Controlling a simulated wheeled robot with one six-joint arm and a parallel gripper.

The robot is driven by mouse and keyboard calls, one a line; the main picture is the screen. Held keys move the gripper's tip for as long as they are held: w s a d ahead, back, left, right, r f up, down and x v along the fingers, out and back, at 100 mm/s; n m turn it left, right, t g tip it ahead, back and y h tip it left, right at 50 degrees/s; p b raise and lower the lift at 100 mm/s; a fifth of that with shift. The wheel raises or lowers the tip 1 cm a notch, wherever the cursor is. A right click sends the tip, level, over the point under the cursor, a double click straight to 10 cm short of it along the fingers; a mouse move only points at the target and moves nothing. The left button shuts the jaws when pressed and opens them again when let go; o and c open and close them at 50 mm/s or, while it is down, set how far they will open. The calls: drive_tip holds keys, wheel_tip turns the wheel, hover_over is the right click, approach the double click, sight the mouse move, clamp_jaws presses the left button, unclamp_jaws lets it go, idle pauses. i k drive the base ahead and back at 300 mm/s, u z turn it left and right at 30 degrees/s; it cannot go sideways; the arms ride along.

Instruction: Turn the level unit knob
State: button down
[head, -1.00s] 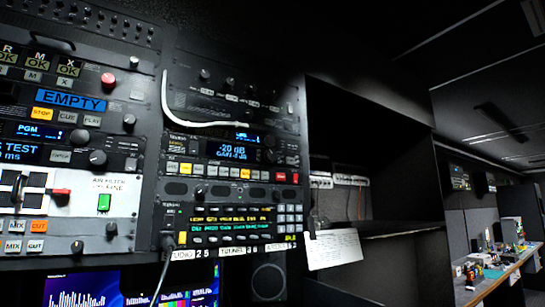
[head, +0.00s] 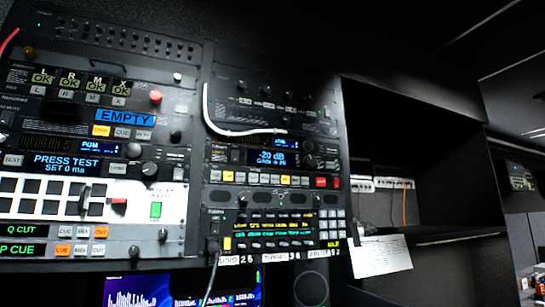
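The unit that looks like the level unit (head: 275,180) is a dark rack panel right of centre in the head view. Its blue display (head: 277,157) reads "-20 dB" with a gain line below. A dark round knob (head: 311,160) sits just right of that display, with a smaller one above it. A row of white, yellow and red buttons runs along its lower part. The knob's pointer mark is too small to read. My gripper is not in view.
A white cable (head: 230,131) loops across the panel above the display. The left rack (head: 90,140) holds several other knobs, buttons and a white panel. A paper sheet (head: 381,256) hangs at right beside an open dark shelf (head: 420,200). Monitors (head: 140,288) are below.

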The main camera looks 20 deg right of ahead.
sight(310, 160)
drive_tip(key=z, duration=0.45)
drive_tip(key=k, duration=1.15)
drive_tip(key=z, duration=1.3)
drive_tip(key=i, duration=0.8)
drive_tip(key=u, duration=0.55)
drive_tip(key=i, duration=0.7)
drive_tip(key=u, duration=1)
drive_tip(key=i, duration=0.3)
drive_tip(key=z, duration=0.05)
